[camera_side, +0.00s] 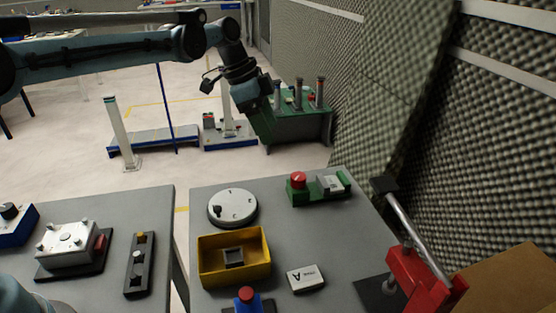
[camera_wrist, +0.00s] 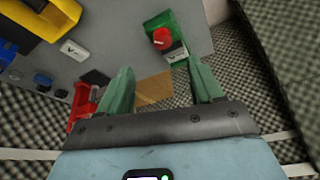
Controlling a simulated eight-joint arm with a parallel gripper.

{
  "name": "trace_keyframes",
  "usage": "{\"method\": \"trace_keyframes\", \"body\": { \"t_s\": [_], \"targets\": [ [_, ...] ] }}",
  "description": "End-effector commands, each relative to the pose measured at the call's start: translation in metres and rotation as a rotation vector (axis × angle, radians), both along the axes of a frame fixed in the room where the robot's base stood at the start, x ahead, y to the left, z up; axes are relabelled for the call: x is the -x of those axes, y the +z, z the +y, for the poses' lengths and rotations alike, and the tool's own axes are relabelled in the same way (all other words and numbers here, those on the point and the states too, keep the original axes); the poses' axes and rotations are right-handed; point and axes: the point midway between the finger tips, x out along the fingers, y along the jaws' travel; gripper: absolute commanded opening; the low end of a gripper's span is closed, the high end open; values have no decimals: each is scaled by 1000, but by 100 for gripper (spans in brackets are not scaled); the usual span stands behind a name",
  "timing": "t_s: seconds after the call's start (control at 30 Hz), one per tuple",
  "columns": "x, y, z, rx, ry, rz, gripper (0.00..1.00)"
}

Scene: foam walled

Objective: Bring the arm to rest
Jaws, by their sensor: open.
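My gripper (camera_side: 264,136) hangs at the end of my raised arm at the top middle of the side view. It is above the level of the grey tables, beyond their far edge, and in front of a green stand in the picture. In the wrist view my gripper (camera_wrist: 165,76) shows two green fingers spread apart with nothing between them. The arm reaches in from the upper left and bends down at the wrist. The fingers touch nothing that I can see.
A red lever device (camera_side: 412,270) is at right. Foam walls (camera_side: 510,110) close the right side.

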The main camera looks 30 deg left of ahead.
Motion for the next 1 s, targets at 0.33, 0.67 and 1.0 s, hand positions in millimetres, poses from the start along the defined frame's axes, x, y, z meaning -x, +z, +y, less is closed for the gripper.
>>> {"method": "trace_keyframes", "body": {
  "t_s": [0.33, 0.67, 1.0],
  "targets": [
    [75, 27, 37, -10, 385, -43, 66],
    [153, 15, 68, 31, 733, -111, 66],
    [217, -25, 91, 114, 1022, -189, 66]
  ]
}}
